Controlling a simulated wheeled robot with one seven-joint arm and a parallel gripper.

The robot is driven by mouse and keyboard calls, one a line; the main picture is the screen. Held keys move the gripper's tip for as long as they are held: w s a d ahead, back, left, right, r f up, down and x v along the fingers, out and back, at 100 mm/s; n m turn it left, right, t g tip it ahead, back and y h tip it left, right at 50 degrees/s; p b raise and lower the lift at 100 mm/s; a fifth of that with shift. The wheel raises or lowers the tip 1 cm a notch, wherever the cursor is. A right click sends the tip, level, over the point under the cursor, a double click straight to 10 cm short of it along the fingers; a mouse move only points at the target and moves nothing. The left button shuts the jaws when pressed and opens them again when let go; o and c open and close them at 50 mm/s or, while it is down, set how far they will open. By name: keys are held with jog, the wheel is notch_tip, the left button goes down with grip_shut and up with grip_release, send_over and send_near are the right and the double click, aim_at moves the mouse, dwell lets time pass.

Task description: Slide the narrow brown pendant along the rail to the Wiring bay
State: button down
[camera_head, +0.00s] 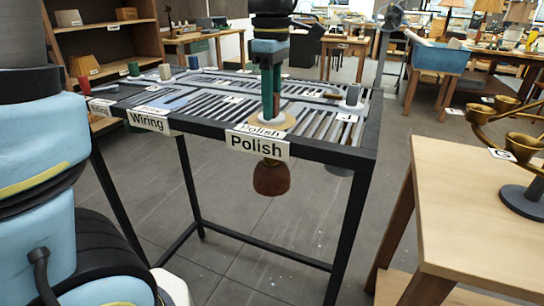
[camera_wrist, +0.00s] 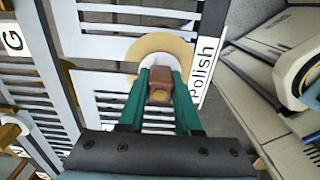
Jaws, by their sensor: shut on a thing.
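The brown pendant (camera_head: 271,178) hangs below the rail frame at the Polish sign (camera_head: 257,145). Above the frame, a tan disc with a white ring (camera_head: 285,121) sits at the same place; it also shows in the wrist view (camera_wrist: 140,48). My gripper (camera_head: 271,112) points down with green fingers. In the wrist view my gripper (camera_wrist: 160,85) is shut on a small brown block (camera_wrist: 160,77), the pendant's top piece, over the white ring. The Wiring sign (camera_head: 148,121) is on the front edge to the left of Polish. The pendant's cord is hidden.
The dark rail frame (camera_head: 331,154) carries slotted grey panels. A wooden table (camera_head: 470,210) with a brass lamp (camera_head: 523,147) is at right.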

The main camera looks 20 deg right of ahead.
jog(key=w+d+p, duration=0.7)
jog(key=w+d, duration=0.2)
jog(key=w, duration=0.1)
jog(key=shift+w+d+p, duration=0.15)
jog(key=shift+d+p, duration=0.1)
jog(key=shift+p, duration=0.15)
dwell(0.4)
jog(key=w+a+p, duration=0.4)
jog(key=w+a, duration=1.1)
jog(key=a, duration=0.1)
dwell(1.2)
jog(key=shift+a, duration=0.15)
jog(key=shift+w+a+p, duration=0.95)
jog(key=shift+w+a, duration=1.1)
jog(key=shift+a, duration=0.05)
jog(key=shift+s, duration=0.1)
